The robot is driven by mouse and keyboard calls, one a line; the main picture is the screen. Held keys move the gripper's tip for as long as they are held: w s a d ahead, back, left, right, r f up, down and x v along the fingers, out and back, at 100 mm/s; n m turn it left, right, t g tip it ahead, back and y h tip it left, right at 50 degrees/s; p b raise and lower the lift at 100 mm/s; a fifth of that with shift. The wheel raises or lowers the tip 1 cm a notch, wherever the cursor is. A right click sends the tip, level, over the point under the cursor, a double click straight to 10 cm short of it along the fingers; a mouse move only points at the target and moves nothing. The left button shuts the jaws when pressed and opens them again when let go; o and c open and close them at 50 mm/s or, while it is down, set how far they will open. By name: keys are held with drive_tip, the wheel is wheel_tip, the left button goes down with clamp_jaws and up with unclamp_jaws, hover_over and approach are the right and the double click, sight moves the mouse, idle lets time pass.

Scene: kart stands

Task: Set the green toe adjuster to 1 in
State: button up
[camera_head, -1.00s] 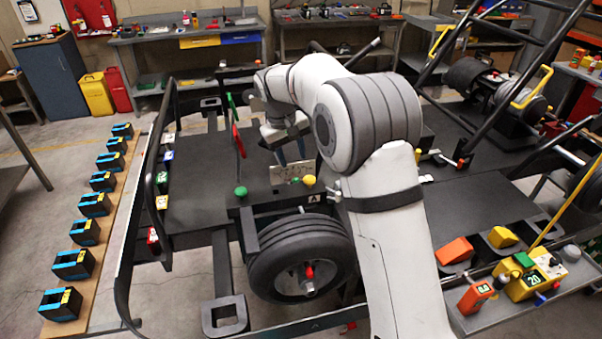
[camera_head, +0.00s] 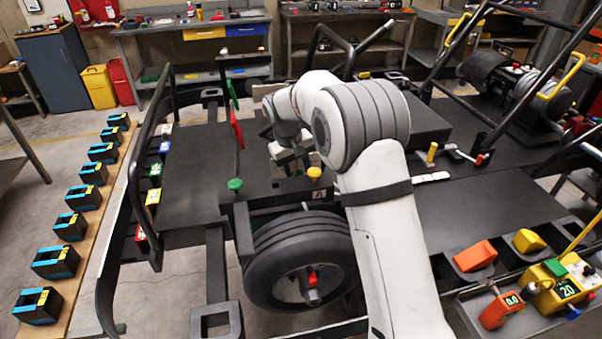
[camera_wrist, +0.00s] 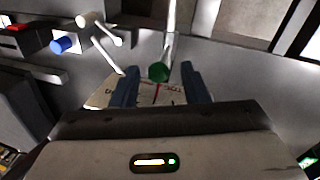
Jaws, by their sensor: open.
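In the wrist view, a green round knob (camera_wrist: 159,72) on a pale rod sits between the two blue fingers of my open gripper (camera_wrist: 159,80). A gauge plate (camera_wrist: 112,92) with dark print and a red line lies behind the fingers, partly hidden by them. In the head view, my gripper (camera_head: 290,165) is low over the black kart deck. A green knob (camera_head: 235,184) stands to its left and a yellow knob (camera_head: 314,172) to its right. I cannot tell whether this green knob is the one in the wrist view. The gauge reading is not legible.
A wheel (camera_head: 297,260) is below the gripper. A red and green upright lever (camera_head: 236,125) stands to its left. A blue knob (camera_wrist: 63,44) and pale rods show at left in the wrist view. A tray (camera_head: 540,312) with coloured tools is at lower right.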

drive_tip(key=shift+w+d+f, duration=0.1)
drive_tip(key=shift+d+f, duration=0.05)
drive_tip(key=shift+f, duration=0.4)
drive_tip(key=shift+d+f, duration=0.15)
drive_tip(key=shift+f, duration=0.4)
clamp_jaws()
